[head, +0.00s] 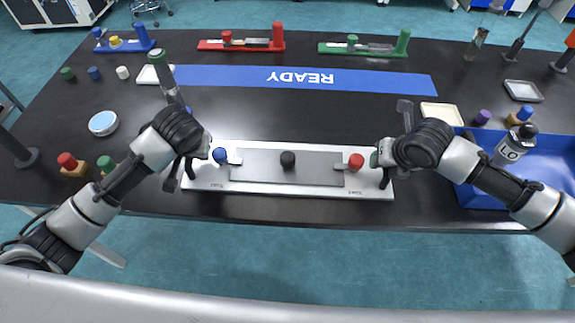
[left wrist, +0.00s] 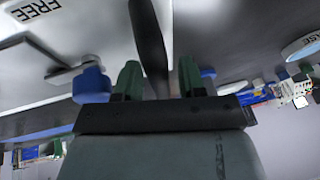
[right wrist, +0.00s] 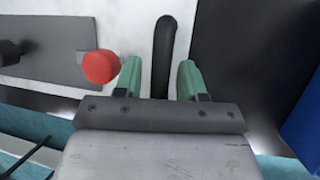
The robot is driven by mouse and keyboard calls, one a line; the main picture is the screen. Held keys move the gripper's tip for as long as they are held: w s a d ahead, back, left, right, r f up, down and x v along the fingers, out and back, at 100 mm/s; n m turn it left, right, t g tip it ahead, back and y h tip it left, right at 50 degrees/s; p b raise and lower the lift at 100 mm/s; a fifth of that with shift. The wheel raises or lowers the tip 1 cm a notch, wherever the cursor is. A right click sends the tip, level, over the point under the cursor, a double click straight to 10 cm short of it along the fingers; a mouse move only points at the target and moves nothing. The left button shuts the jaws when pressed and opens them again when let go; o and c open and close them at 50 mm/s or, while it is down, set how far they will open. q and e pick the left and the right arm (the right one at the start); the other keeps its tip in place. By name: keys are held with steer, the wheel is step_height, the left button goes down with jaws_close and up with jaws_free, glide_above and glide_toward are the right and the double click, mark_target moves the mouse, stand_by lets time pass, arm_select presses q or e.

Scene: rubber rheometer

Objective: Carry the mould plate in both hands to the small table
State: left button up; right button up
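The mould plate, a long white board (head: 345,191) with a grey panel (head: 255,166), lies flat at the front of the black table. A blue knob (head: 220,155), a black knob (head: 288,159) and a red knob (head: 356,161) stand along it. My left gripper (left wrist: 158,78) is at its left end, open, with green fingers either side of a black handle (left wrist: 148,38). My right gripper (right wrist: 158,75) is at its right end, open around another black handle (right wrist: 164,45). Gaps show between fingers and handles. I cannot make out the small table.
A blue READY strip (head: 300,79) lies behind the plate. A blue tray (head: 545,160) with a bottle (head: 513,146) stands at right. Small stoppers and a round dish (head: 103,123) lie at left. Red (head: 240,44) and green (head: 365,47) fixtures stand at the back.

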arm_select(q)
jaws_close()
arm_select(e)
jaws_close()
stand_by(0.9)
arm_select(q)
steer(key=shift+w+r, duration=0.2)
steer(key=shift+r, duration=0.05)
arm_select(e)
steer(key=shift+w+r, duration=0.2)
steer(key=shift+r, duration=0.1)
